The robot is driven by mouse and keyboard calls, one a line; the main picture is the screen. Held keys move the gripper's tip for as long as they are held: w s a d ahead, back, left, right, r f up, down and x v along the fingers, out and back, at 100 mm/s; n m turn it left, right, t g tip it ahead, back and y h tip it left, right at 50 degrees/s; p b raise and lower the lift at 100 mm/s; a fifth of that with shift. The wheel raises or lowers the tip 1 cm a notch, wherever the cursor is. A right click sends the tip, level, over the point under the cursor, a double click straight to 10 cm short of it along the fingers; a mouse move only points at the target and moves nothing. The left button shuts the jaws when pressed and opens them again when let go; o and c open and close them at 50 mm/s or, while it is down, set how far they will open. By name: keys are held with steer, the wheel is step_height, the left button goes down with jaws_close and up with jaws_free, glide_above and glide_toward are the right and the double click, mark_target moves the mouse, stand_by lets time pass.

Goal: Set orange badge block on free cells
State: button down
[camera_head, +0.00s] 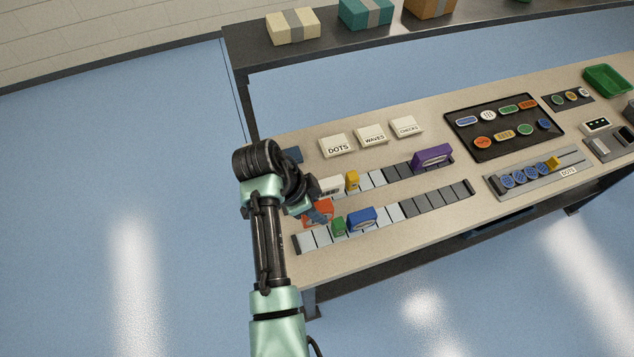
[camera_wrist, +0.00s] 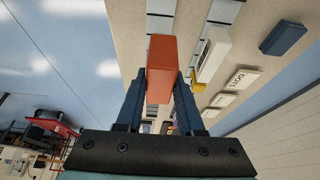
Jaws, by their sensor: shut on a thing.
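My gripper (camera_wrist: 161,78) is shut on the orange badge block (camera_wrist: 162,55), whose long body sticks out beyond the fingertips in the wrist view. In the head view the orange block (camera_head: 319,210) is partly hidden by my wrist. It shows near the left end of the front strip of cells (camera_head: 306,240), apparently above it; the exact gap is unclear. On that strip stand a green block (camera_head: 338,225) and a blue block (camera_head: 362,218), with pale cells left of the green one and dark cells to the right.
The rear strip (camera_head: 376,178) holds a white block (camera_head: 331,185), a yellow block (camera_head: 352,180) and a purple block (camera_head: 432,155). Signs such as DOTS (camera_head: 337,147) stand behind.

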steer(key=shift+s+a+f, duration=0.15)
steer(key=shift+s+a, duration=0.1)
steer(key=shift+s, duration=0.2)
step_height(320, 180, down, 9)
steer(key=b, duration=0.7)
steer(key=shift+w+f+b, duration=0.1)
steer(key=shift+f+b, duration=0.05)
steer(key=shift+b, duration=0.2)
steer(key=shift+f, duration=0.3)
steer(key=shift+c, duration=2.2)
jaws_free()
steer(key=shift+r+p, duration=4.75)
steer(key=shift+r, duration=0.8)
